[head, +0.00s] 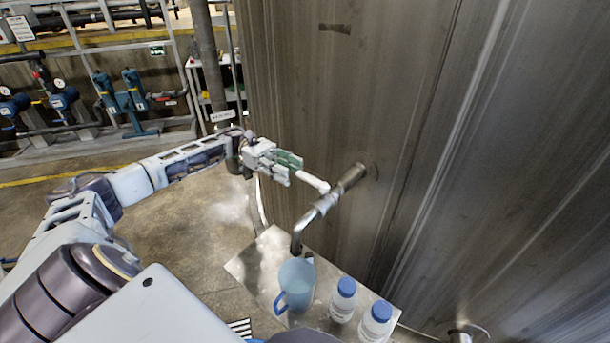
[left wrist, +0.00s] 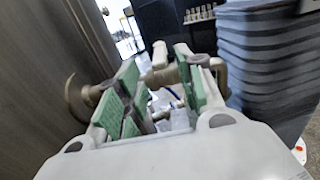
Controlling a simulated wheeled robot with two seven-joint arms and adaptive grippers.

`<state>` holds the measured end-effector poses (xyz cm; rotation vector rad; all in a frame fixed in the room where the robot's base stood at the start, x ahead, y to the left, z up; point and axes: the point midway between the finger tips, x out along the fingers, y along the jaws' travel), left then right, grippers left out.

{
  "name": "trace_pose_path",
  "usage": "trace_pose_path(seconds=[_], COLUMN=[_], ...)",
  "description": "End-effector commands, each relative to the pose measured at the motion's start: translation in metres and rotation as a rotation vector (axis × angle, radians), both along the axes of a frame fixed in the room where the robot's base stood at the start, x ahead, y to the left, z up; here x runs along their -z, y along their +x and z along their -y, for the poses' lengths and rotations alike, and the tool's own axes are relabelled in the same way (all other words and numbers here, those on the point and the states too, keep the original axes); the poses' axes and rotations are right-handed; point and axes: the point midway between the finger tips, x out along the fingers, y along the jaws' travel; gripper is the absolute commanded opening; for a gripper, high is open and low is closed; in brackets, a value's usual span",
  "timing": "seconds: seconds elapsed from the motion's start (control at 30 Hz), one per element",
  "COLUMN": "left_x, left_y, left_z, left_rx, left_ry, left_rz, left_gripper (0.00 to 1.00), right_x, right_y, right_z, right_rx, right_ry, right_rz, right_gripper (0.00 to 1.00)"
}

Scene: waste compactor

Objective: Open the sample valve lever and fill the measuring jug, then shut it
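The sample valve (head: 345,183) sticks out of the steel tank wall, with a spout (head: 300,232) bending down over the jug. Its white lever (head: 314,181) points toward my left gripper (head: 293,168). The light-blue measuring jug (head: 297,283) stands upright under the spout on a metal shelf (head: 262,262); its fill level is unclear. In the left wrist view, the green-padded fingers of my left gripper (left wrist: 160,88) are apart, with the white lever end (left wrist: 160,54) showing in the gap ahead of them. I cannot tell whether they touch it. My right gripper is out of view.
Two blue-capped bottles (head: 343,300) (head: 375,322) stand on the shelf right of the jug. The tank wall (head: 340,90) closes off the right side. Pipes and blue pumps (head: 125,98) stand behind a railing at the back left. The floor between is open.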

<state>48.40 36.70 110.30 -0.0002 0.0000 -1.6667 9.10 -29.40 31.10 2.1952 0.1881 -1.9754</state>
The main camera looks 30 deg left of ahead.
Motion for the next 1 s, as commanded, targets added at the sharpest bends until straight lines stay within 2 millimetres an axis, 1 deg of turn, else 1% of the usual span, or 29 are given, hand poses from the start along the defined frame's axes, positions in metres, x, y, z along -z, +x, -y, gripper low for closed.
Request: trace_pose_path(seconds=[0.03, 0.17, 0.3, 0.43, 0.6, 0.9, 1.0], left_x=[-0.002, -0.002, -0.002, -0.001, 0.000, 0.000, 0.000], left_y=[-0.002, -0.003, -0.004, -0.005, -0.006, -0.006, -0.006], left_z=[0.007, 0.024, 0.040, 0.051, 0.058, 0.059, 0.059], left_rx=[0.002, 0.002, 0.002, 0.001, 0.001, 0.000, 0.000], left_ry=[0.000, 0.000, 0.000, 0.000, 0.000, 0.000, 0.000], left_rz=[-0.001, -0.001, 0.000, 0.000, 0.000, 0.000, 0.000], left_gripper=[0.38, 0.38, 0.38, 0.38, 0.38, 0.38, 0.25], right_x=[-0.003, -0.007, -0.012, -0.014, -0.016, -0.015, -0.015], right_y=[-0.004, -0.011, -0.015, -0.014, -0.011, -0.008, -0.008], right_z=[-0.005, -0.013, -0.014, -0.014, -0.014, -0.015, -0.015], right_rx=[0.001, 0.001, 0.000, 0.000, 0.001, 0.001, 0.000], right_ry=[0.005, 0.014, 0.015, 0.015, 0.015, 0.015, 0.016], right_rz=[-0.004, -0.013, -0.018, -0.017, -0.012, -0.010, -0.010], right_gripper=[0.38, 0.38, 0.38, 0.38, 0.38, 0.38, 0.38])
